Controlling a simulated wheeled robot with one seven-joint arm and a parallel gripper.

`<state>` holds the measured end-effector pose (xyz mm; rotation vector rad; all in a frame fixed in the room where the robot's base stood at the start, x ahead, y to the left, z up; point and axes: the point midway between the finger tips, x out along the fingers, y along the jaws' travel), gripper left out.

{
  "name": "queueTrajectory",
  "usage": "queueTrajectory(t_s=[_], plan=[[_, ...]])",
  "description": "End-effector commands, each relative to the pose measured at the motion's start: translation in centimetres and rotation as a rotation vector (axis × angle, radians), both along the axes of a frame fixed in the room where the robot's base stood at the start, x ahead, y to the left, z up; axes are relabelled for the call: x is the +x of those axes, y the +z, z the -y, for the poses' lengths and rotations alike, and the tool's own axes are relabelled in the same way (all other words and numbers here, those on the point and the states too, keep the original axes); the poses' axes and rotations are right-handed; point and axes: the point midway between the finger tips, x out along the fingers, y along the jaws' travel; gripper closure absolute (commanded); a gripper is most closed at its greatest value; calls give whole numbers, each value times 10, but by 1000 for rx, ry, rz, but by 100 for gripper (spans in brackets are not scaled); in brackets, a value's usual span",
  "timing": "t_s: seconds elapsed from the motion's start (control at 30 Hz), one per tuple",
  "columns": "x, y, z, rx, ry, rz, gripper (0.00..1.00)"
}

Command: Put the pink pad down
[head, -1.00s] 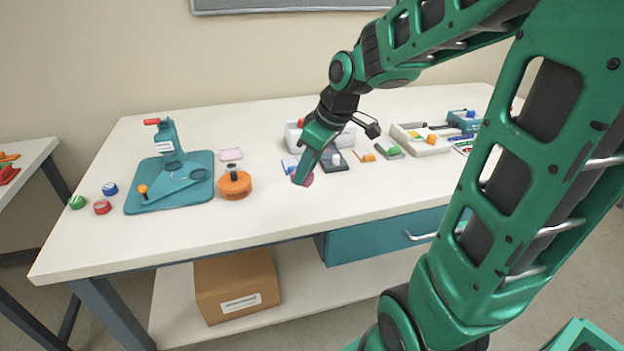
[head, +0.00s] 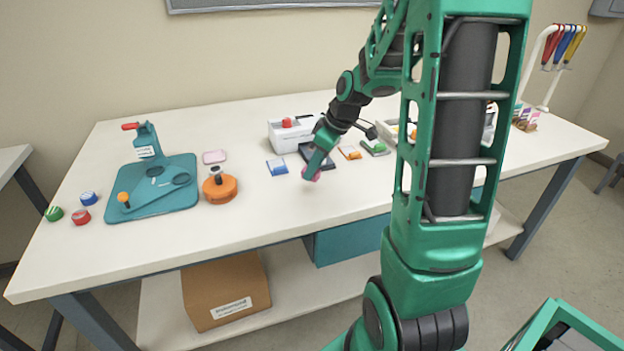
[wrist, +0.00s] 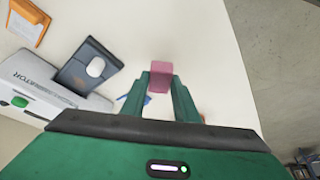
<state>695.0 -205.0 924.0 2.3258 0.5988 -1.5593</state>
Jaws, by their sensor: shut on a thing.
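My gripper (head: 315,172) is above the white table (head: 262,222), right of the orange round tool. It is shut on the pink pad (wrist: 160,77), which shows between the fingertips in the wrist view. In the head view only a small pink edge of the pad shows at the fingertips. Whether the pad touches the table I cannot tell. A separate pale pink flat piece (head: 215,156) lies on the table between the teal press and the laminator.
A teal press (head: 160,185) and the orange round tool (head: 220,187) stand to the left. The front table strip is clear.

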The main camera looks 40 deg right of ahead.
Motion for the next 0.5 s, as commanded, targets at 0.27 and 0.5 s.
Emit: queueTrajectory(t_s=[0.27,0.5], plan=[[0,-34,1,1,-1,-3,100],[0,-40,0,0,-1,0,100]])
